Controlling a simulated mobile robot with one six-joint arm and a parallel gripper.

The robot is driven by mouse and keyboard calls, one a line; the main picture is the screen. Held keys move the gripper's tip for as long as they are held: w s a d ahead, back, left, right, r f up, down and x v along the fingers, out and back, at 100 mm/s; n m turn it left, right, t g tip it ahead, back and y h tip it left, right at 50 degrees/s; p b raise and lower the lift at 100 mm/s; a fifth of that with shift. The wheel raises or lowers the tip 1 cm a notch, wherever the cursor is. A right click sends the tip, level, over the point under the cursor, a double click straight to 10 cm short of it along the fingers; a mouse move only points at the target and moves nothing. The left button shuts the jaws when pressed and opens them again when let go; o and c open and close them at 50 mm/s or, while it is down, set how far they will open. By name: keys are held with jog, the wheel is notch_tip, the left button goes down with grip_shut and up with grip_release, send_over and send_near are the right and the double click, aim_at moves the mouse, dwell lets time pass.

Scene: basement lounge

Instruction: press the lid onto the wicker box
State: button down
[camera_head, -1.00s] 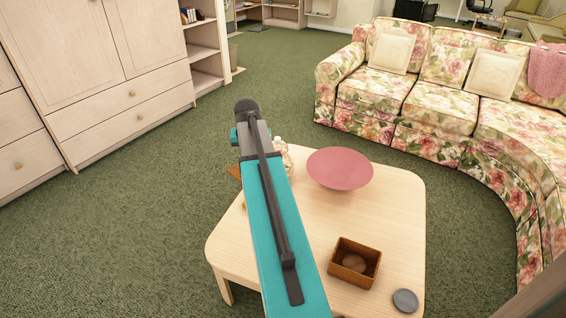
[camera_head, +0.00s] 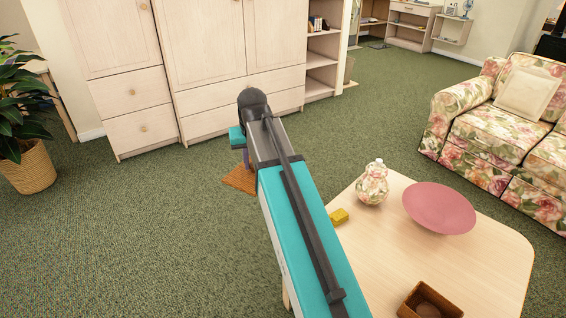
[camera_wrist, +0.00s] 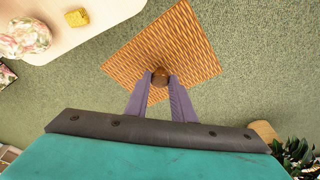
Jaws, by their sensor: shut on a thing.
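The lid (camera_wrist: 190,45) is a square of woven orange-brown wicker with a round brown knob (camera_wrist: 160,79) in its middle. My gripper (camera_wrist: 160,84) is shut on this knob and holds the lid over the green carpet, left of the table. In the head view the lid (camera_head: 240,179) shows below my gripper, partly hidden by my arm. The wicker box (camera_head: 408,304) is an open brown rectangle on the table's near part, cut by the picture's bottom edge. A round brown thing lies in it. The box does not show in the wrist view.
The pale wooden table (camera_head: 486,262) also bears a pink bowl (camera_head: 439,208), a floral jar (camera_head: 372,184) and a yellow block (camera_head: 339,217). Cabinets (camera_head: 215,70) stand behind, a floral sofa (camera_head: 478,130) at right and a potted plant (camera_head: 28,168) at left. Carpet between is clear.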

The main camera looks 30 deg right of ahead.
jog(key=a+r+n, duration=0.2)
jog(key=a+r, duration=0.1)
jog(key=a, duration=0.7)
jog(key=shift+s+a+y, duration=0.15)
jog(key=shift+s+y, duration=0.15)
jog(key=shift+y, duration=0.1)
